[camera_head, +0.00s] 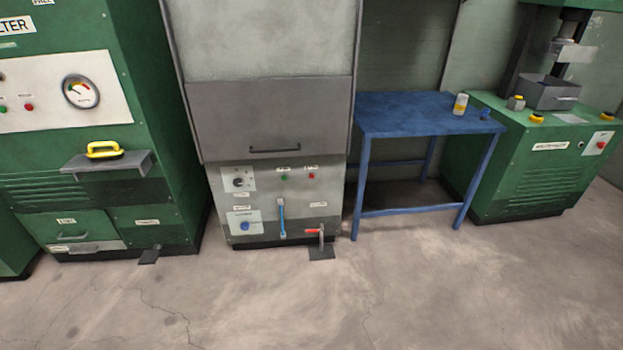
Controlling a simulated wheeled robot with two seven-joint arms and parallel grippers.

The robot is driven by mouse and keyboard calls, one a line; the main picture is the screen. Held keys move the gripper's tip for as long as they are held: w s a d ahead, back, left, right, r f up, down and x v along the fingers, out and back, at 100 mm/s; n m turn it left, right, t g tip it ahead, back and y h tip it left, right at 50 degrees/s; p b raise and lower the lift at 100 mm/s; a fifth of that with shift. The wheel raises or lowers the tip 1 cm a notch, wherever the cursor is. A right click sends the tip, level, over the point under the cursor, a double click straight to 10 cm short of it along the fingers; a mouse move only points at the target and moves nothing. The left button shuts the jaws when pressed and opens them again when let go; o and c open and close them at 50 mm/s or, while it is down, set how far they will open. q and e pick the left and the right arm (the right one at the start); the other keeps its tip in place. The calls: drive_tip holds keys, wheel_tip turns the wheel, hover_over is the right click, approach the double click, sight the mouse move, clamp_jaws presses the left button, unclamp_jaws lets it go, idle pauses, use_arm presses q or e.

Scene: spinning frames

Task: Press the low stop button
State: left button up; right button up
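Several red buttons show in the head view, and I cannot read which one is labelled low stop. One small red button (311,176) is on the lower panel of the grey cabinet (300,115), to the right of a green button (284,178). Another red button (29,107) is on the white panel of the left green machine (160,110), beside its gauge. A third red button (601,145) is on the right green machine (520,175). Neither of my grippers is in view.
A blue table (400,115) with a small yellow-and-white container (460,104) stands right of the cabinet. A red-handled valve (315,232) sits low at the cabinet's front. A shelf with a yellow handle (104,150) juts from the left machine. The concrete floor in front is clear.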

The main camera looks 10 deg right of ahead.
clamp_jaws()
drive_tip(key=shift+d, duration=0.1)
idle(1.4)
